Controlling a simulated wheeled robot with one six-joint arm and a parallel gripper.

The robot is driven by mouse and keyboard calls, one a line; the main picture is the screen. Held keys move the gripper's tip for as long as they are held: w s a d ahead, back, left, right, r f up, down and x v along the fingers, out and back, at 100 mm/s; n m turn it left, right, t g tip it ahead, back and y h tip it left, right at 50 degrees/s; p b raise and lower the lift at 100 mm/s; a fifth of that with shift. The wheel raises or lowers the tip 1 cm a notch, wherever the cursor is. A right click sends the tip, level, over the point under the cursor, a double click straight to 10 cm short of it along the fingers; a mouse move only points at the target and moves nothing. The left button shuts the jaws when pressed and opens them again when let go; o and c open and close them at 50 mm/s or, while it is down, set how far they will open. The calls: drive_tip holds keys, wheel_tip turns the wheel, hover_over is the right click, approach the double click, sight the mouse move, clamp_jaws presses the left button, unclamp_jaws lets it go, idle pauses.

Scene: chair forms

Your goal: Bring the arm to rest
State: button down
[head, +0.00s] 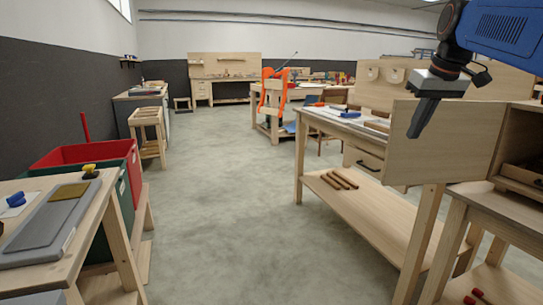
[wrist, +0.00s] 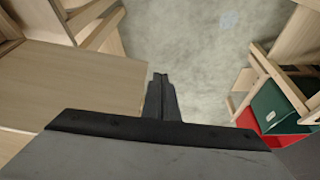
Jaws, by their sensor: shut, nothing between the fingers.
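My gripper (head: 419,125) hangs at the upper right of the head view, at the end of my blue arm, with its dark fingers pointing down. In the wrist view my gripper (wrist: 160,80) shows its fingers closed together with nothing between them. In the head view it appears in front of a pale wooden panel (head: 455,150) at the end of a bench unit. In the wrist view the fingers lie beside the edge of a pale wooden surface (wrist: 80,82), over grey floor. I cannot tell how far they are from the wood.
A workbench (head: 325,124) with a lower shelf stands at the right. At the left are a table with a grey case (head: 45,222) and red and green bins (head: 85,152), also in the wrist view (wrist: 275,105). A stool (head: 148,130) stands farther back. The middle floor is clear.

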drive_tip(key=s+a+f, duration=0.3)
drive_tip(key=s+f, duration=0.6)
drive_tip(key=f, duration=0.1)
drive_tip(key=s+a+f+m, duration=0.1)
drive_tip(key=s+a+f, duration=0.2)
drive_tip(key=s+f, duration=0.5)
drive_tip(key=s+a+f, duration=0.3)
drive_tip(key=s+f, duration=0.6)
drive_tip(key=f, duration=0.5)
drive_tip(key=shift+s+m+h, duration=0.3)
drive_tip(key=shift+s, duration=0.05)
drive_tip(key=shift+a, duration=0.15)
